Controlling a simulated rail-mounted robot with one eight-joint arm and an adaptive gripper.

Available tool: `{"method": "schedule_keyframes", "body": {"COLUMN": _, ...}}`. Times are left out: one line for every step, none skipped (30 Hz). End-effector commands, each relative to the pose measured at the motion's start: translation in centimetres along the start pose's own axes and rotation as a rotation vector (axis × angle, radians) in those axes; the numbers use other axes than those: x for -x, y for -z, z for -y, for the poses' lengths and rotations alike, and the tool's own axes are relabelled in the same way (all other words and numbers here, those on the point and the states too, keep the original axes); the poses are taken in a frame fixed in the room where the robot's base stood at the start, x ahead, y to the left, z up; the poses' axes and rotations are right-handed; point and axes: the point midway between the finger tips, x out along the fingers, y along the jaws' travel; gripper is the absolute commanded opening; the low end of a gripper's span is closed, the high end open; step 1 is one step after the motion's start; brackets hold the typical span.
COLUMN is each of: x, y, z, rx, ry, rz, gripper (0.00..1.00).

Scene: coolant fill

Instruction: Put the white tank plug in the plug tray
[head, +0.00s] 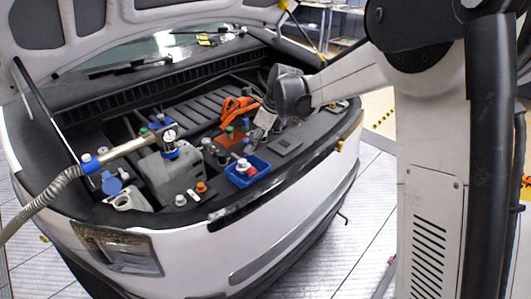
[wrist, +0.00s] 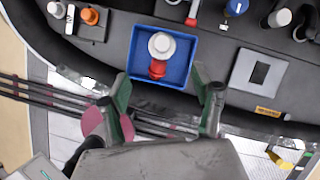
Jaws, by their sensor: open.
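The blue plug tray (wrist: 138,70) lies on the dark front panel of the engine bay; it also shows in the head view (head: 262,176). A white round plug (wrist: 161,45) is inside the tray, with a red part (wrist: 157,69) right beside it. I cannot tell whether the two are joined. The white plug also shows in the head view (head: 243,163). My gripper (wrist: 163,90) is open, its two green-edged fingers apart with nothing between them. In the wrist view its fingertips are near the tray's front edge, clear of the plug. In the head view my gripper (head: 260,130) is behind the tray.
An orange cap (wrist: 90,16) and a pale cap (wrist: 56,9) stand left of the tray. A grey square plate (wrist: 259,72) lies to its right. A pipe with a gauge (head: 170,134) and a grey reservoir (head: 172,178) stand left in the head view. The raised hood hangs above.

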Motion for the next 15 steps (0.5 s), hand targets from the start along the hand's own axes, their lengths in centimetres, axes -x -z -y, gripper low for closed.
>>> {"method": "schedule_keyframes", "body": {"x": 0.1, "y": 0.0, "z": 0.0, "rx": 0.000, "ry": 0.000, "rz": 0.000, "gripper": 0.61}}
{"method": "schedule_keyframes", "body": {"x": 0.1, "y": 0.0, "z": 0.0, "rx": 0.000, "ry": 0.000, "rz": 0.000, "gripper": 0.61}}
{"method": "schedule_keyframes", "body": {"x": 0.2, "y": 0.0, "z": 0.0, "rx": 0.000, "ry": 0.000, "rz": 0.000, "gripper": 0.61}}
{"method": "schedule_keyframes", "body": {"x": 0.2, "y": 0.0, "z": 0.0, "rx": 0.002, "ry": 0.001, "rz": 0.000, "gripper": 0.61}}
{"method": "schedule_keyframes", "body": {"x": 0.3, "y": 0.1, "z": -0.1, "rx": 0.006, "ry": 0.002, "rz": 0.000, "gripper": 0.61}}
{"method": "schedule_keyframes", "body": {"x": 0.6, "y": 0.1, "z": -0.1, "rx": 0.016, "ry": 0.005, "rz": 0.000, "gripper": 0.61}}
{"method": "schedule_keyframes", "body": {"x": 0.9, "y": 0.3, "z": -0.3, "rx": 0.028, "ry": 0.009, "rz": -0.001, "gripper": 0.61}}
{"method": "schedule_keyframes", "body": {"x": 1.4, "y": 0.4, "z": -0.4, "rx": 0.047, "ry": 0.014, "rz": -0.001, "gripper": 0.61}}
{"method": "schedule_keyframes", "body": {"x": 2.1, "y": 0.7, "z": -0.7, "rx": 0.078, "ry": 0.023, "rz": -0.003, "gripper": 0.61}}
{"method": "schedule_keyframes", "body": {"x": 2.8, "y": 1.0, "z": -1.0, "rx": 0.107, "ry": 0.031, "rz": -0.006, "gripper": 0.61}}
{"method": "schedule_keyframes", "body": {"x": 3.6, "y": 1.3, "z": -1.3, "rx": 0.141, "ry": 0.040, "rz": -0.008, "gripper": 0.61}}
{"method": "schedule_keyframes", "body": {"x": 4.7, "y": 1.7, "z": -1.8, "rx": 0.191, "ry": 0.054, "rz": -0.011, "gripper": 0.61}}
{"method": "schedule_keyframes", "body": {"x": 5.5, "y": 2.1, "z": -2.2, "rx": 0.233, "ry": 0.065, "rz": -0.015, "gripper": 0.61}}
{"method": "schedule_keyframes", "body": {"x": 6.4, "y": 2.5, "z": -2.6, "rx": 0.276, "ry": 0.076, "rz": -0.020, "gripper": 0.61}}
{"method": "schedule_keyframes", "body": {"x": 7.5, "y": 3.1, "z": -3.2, "rx": 0.336, "ry": 0.091, "rz": -0.028, "gripper": 0.61}}
